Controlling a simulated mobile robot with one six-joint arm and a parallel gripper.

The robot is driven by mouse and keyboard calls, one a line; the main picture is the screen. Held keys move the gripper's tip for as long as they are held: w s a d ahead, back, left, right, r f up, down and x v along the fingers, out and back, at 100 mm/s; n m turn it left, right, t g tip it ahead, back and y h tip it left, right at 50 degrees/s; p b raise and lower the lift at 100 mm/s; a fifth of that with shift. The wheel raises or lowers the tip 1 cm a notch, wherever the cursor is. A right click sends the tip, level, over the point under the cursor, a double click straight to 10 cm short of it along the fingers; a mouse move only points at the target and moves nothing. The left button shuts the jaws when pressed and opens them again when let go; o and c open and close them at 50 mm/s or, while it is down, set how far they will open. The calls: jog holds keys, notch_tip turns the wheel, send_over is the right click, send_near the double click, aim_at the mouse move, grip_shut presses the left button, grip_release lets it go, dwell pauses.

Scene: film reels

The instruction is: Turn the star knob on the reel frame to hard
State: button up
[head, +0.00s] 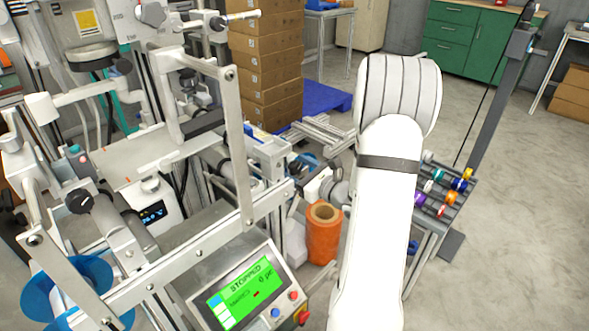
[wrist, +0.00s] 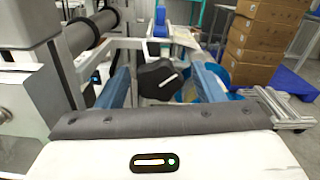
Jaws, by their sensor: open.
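A dark, lobed star knob (wrist: 158,79) faces me in the middle of the wrist view. A short white line on its face slants up to the right. I cannot read any hard or soft marking around it. My gripper (wrist: 160,75) is open, with one blue-grey finger on each side of the knob. Gaps show between the fingers and the knob, and I see no contact. How far the fingertips are from it in depth is unclear. In the head view my white arm reaches in on the right; its fingers cannot be made out there.
Metal machine frames crowd the left of the head view, with a green screen (head: 243,291) reading STOPPED in front. An orange roll (head: 324,234) stands left of my arm. Stacked cardboard boxes (head: 266,62) are behind. Open floor lies to the right.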

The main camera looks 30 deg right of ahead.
jog(key=shift+w+a, duration=0.1)
jog(key=shift+w, duration=0.1)
jog(key=shift+c, duration=0.3)
jog(key=c, duration=0.9)
jog(key=m+p, duration=0.2)
jog(key=shift+r+m+p, duration=0.25)
jog(key=shift+m+p, duration=0.05)
jog(key=shift+f+m+p, duration=0.25)
jog(key=shift+m+p, duration=0.35)
jog(key=shift+m, duration=0.5)
jog(key=o, duration=1)
jog(key=shift+c, duration=0.2)
jog(key=shift+s, duration=0.15)
